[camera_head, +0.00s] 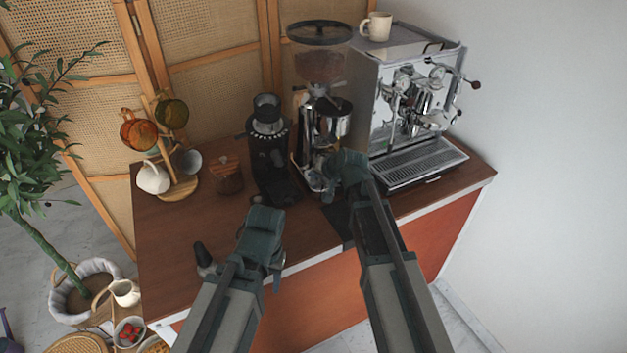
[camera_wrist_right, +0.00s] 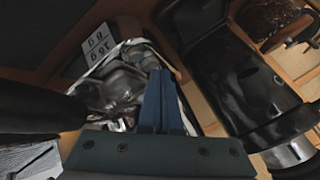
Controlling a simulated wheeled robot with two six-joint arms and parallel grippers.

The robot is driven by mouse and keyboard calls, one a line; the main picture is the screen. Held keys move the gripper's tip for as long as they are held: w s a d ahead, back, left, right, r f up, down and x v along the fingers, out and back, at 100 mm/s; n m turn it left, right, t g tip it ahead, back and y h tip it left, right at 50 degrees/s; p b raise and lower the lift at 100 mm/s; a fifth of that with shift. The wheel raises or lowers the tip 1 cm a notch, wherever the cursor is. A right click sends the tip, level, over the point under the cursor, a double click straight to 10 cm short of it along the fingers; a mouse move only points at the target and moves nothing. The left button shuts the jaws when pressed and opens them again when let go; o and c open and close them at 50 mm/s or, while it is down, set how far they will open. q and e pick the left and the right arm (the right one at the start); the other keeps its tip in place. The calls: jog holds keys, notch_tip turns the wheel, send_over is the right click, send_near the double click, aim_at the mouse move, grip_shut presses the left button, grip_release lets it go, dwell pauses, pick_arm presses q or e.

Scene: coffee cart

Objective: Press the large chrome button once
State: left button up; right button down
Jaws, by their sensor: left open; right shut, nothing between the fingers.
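The chrome grinder (camera_head: 333,122) with a bean hopper (camera_head: 320,62) stands between the black grinder and the espresso machine. My right gripper (camera_head: 346,160) is shut and empty at its front, over the lower part. In the right wrist view its two blue fingers (camera_wrist_right: 158,78) lie together, pointing at the shiny chrome body (camera_wrist_right: 122,85), near a small display (camera_wrist_right: 98,52). I cannot make out the large chrome button itself, nor whether the fingertips touch anything. My left gripper (camera_head: 265,215) is open and empty near the front edge of the counter.
The espresso machine (camera_head: 418,95) stands right of the grinder with a cup (camera_head: 376,26) on top. The black grinder (camera_head: 268,150) and a wooden-lidded jar (camera_head: 228,175) are left. A mug tree (camera_head: 180,185) stands further left. A dark-handled tool (camera_head: 203,255) lies near the front edge.

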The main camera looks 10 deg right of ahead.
aim_at(315, 184)
jog(key=shift+f+b, duration=0.3)
jog(key=shift+f, duration=0.05)
jog(key=shift+r, duration=0.1)
dwell(0.5)
jog(key=shift+r+p, duration=0.8)
jog(key=shift+p, duration=0.1)
jog(key=shift+r, duration=0.1)
notch_tip(315, 184, up, 5)
jog(key=p, duration=0.5)
